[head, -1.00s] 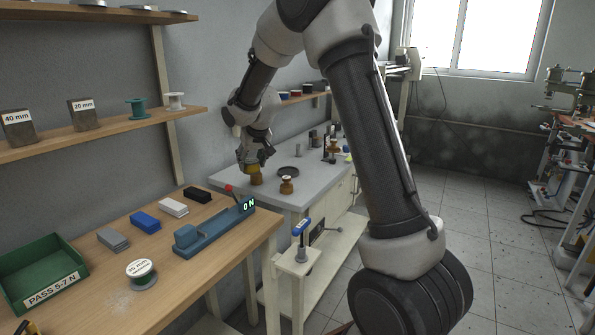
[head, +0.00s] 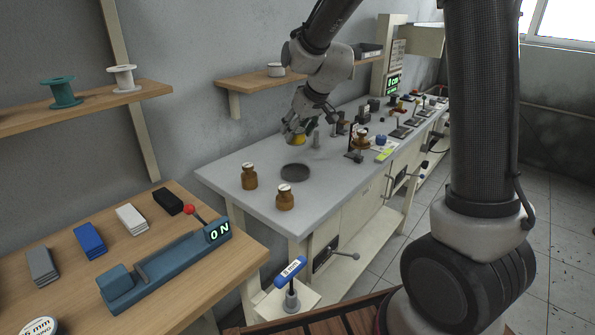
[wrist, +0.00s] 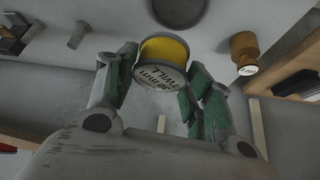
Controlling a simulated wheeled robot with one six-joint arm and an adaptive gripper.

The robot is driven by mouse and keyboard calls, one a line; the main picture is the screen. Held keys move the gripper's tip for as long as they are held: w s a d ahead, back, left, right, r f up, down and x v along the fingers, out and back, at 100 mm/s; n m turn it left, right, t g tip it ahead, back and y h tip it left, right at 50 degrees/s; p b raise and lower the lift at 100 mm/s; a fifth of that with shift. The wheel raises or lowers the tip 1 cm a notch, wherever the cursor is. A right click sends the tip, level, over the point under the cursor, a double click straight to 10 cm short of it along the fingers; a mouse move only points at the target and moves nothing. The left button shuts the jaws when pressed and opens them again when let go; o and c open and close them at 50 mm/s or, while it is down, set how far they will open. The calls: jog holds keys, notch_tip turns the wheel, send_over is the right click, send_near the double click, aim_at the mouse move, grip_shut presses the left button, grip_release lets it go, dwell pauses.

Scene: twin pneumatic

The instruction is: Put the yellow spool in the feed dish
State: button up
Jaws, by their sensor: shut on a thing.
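The yellow spool (wrist: 165,55) is between the green-padded fingers of my gripper (wrist: 160,85) in the wrist view, its labelled white end facing the camera. In the head view my gripper (head: 300,132) holds the spool (head: 297,139) above the grey bench, behind the dark round dish (head: 296,172). The feed dish seems to be this dark dish, and part of it shows at the top of the wrist view (wrist: 180,10). The dish looks empty, and the spool is apart from it.
Two brown bottles (head: 249,176) (head: 285,197) stand left of and in front of the dish; one shows in the wrist view (wrist: 243,52). A grey post (head: 317,141) and small instruments (head: 361,141) stand to the right. A blue tester (head: 170,262) sits on the wooden table.

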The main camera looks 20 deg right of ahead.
aim_at(300, 141)
jog(key=shift+n, duration=0.3)
jog(key=f, duration=0.5)
jog(key=shift+s+a+f, duration=0.15)
jog(key=shift+s, duration=0.2)
jog(key=shift+f, duration=2.3)
jog(key=shift+f, duration=0.1)
jog(key=o, duration=1.1)
jog(key=shift+a, duration=0.1)
